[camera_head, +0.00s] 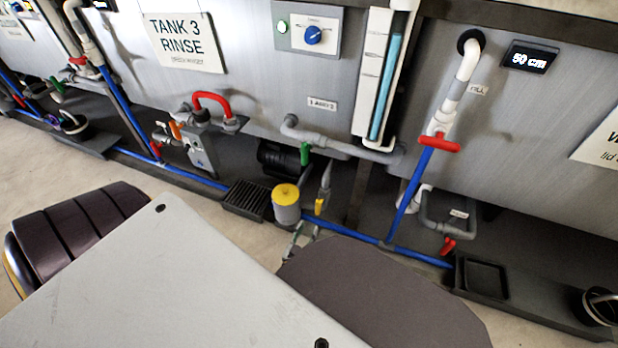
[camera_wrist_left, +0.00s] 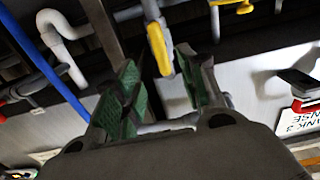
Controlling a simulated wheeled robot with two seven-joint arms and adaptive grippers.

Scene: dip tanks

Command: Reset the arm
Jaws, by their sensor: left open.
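My left gripper (camera_head: 303,238) shows small in the head view, just below the yellow-capped grey canister (camera_head: 286,203), at the end of a dark arm link. In the left wrist view its two green-padded fingers (camera_wrist_left: 157,85) are apart, with a gap between them. A yellow lever handle (camera_wrist_left: 158,48) shows in line with that gap; I cannot tell whether it touches a finger. Nothing is visibly held. My right gripper is not in view.
A blue pipe (camera_head: 350,237) runs low along the tanks. A red-handled valve (camera_head: 440,143) and a yellow handle (camera_head: 319,206) stick out nearby. A black floor grate (camera_head: 247,199) lies left of the canister. Bare floor (camera_head: 60,160) shows at the left.

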